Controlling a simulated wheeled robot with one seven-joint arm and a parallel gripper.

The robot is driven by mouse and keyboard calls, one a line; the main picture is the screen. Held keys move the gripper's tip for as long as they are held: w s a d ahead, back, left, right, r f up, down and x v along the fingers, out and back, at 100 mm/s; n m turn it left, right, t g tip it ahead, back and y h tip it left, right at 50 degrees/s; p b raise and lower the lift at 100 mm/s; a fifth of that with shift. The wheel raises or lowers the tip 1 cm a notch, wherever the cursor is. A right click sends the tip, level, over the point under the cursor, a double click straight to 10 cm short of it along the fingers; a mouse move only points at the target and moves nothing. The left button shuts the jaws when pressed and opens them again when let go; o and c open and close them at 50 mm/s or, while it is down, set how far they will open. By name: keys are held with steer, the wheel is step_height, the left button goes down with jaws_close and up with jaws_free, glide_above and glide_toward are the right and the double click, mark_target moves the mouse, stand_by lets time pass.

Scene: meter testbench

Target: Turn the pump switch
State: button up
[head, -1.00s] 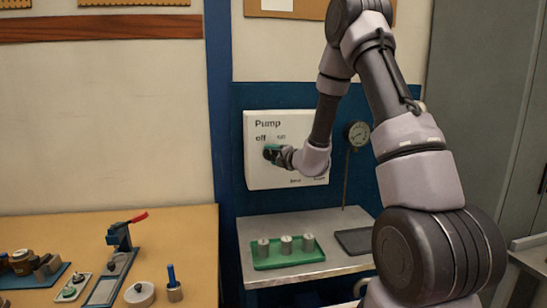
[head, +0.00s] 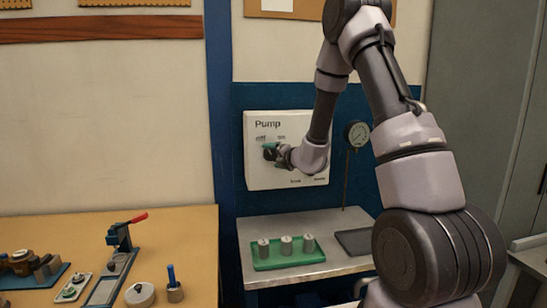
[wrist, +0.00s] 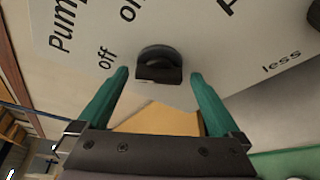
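The pump switch is a black knob (wrist: 158,66) on the white panel (head: 261,184) marked "Pump". In the wrist view, "off" is printed left of the knob and "on" above it. My gripper (wrist: 158,75) is open, with one green finger to each side of the knob. Gaps show between the knob and both fingertips, and the fingers do not grip it. In the head view my gripper (head: 269,152) is at the left part of the panel, below the "off" label, and hides the knob.
A pressure gauge (head: 357,133) on a thin stem stands right of the panel. Below is a metal bench (head: 300,274) with a green tray (head: 262,266) of grey cylinders and a dark plate (head: 354,242). A wooden table (head: 60,225) with fixtures stands at left.

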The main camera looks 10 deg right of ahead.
steer(key=v, duration=1)
steer(key=shift+s, duration=0.35)
steer(key=shift+r, duration=0.15)
